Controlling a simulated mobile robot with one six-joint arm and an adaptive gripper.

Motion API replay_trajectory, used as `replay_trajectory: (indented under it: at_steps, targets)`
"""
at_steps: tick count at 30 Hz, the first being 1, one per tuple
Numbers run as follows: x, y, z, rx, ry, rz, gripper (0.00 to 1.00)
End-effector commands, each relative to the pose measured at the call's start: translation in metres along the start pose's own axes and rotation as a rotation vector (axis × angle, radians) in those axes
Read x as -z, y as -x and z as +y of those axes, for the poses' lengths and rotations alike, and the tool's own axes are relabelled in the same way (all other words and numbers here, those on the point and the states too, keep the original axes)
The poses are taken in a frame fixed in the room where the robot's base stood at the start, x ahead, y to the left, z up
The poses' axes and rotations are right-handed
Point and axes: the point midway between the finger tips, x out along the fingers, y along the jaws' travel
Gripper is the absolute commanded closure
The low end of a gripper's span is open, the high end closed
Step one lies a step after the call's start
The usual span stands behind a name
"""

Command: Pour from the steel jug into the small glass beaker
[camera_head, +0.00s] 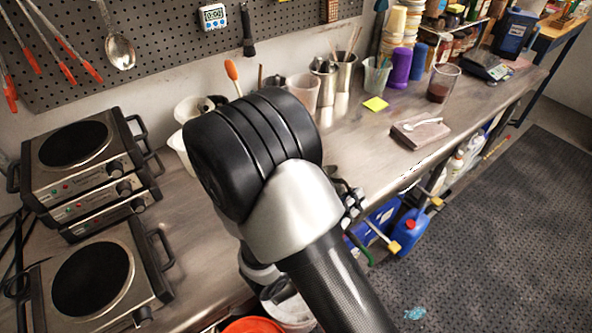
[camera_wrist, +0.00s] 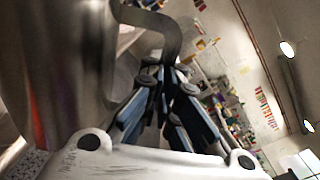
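A steel jug (camera_wrist: 60,70) fills the left of the wrist view, close to the camera and tilted in that picture. Its curved handle (camera_wrist: 168,28) runs down between the fingertips of my gripper (camera_wrist: 168,75), which look closed on it. My arm hides the gripper and the held jug in the head view. A clear glass vessel (camera_head: 443,83) with dark reddish contents stands on the bench at the upper right; I cannot tell whether it is the small beaker. No other beaker shows plainly.
Stacked hot plates (camera_head: 88,160) and another hot plate (camera_head: 95,280) occupy the bench's left. Steel pots with utensils (camera_head: 345,75), a purple cup (camera_head: 401,68) and a glass with sticks (camera_head: 376,78) line the back. A block with a spoon (camera_head: 420,133) lies near the front edge.

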Motion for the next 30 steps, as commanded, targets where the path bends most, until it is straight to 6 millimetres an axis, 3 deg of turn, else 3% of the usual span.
replay_trajectory:
  at_steps: [30]
  targets:
    - [-0.023,0.000,-0.005,0.002,0.108,-0.002,1.00]
